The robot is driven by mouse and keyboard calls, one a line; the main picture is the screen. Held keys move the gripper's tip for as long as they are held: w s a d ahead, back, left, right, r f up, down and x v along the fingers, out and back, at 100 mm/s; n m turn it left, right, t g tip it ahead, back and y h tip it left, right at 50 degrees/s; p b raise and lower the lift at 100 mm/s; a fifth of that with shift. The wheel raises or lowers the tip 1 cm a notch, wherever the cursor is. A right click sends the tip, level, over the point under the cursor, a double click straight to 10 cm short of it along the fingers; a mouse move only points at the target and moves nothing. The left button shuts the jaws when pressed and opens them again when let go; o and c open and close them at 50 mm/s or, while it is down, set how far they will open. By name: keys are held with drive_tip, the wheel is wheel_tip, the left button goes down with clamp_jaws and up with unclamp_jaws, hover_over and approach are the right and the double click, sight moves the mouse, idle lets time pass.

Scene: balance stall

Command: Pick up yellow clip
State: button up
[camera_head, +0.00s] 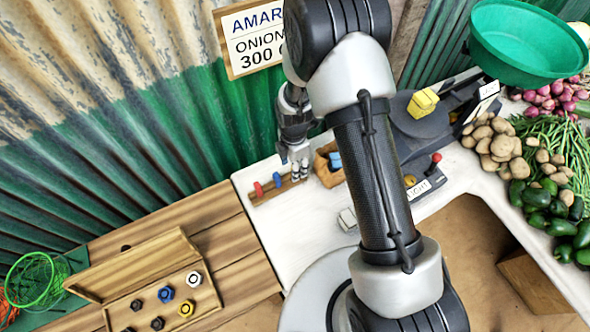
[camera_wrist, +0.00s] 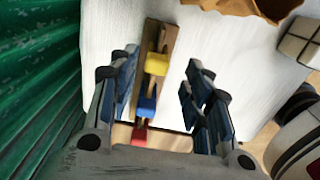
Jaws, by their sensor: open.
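The yellow clip (camera_wrist: 157,65) sits on a narrow wooden rail (camera_wrist: 152,38) in the wrist view, in line with a blue clip (camera_wrist: 147,105) and a red clip (camera_wrist: 139,132). My gripper (camera_wrist: 162,75) is open, one finger on each side of the rail. The yellow clip appears between the fingers, with a gap to each; nothing is held. In the head view my gripper (camera_head: 299,170) is over the right end of the rail (camera_head: 268,194) and hides the yellow clip. The red clip (camera_head: 259,189) and blue clip (camera_head: 277,180) show to its left.
A brown basket (camera_head: 325,174) with blue things inside stands just right of my gripper. A pale block (camera_head: 347,219) lies on the white counter (camera_head: 305,222). A dark scale (camera_head: 420,122) stands farther right. The green corrugated wall (camera_wrist: 38,75) rises close on the left.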

drive_tip(key=f, duration=0.1)
drive_tip(key=f+b, duration=0.1)
drive_tip(key=f, duration=0.3)
drive_tip(key=shift+w+d+b, duration=0.1)
drive_tip(key=shift+w+b, duration=0.3)
drive_tip(key=shift+r, duration=0.1)
drive_tip(key=c, duration=0.8)
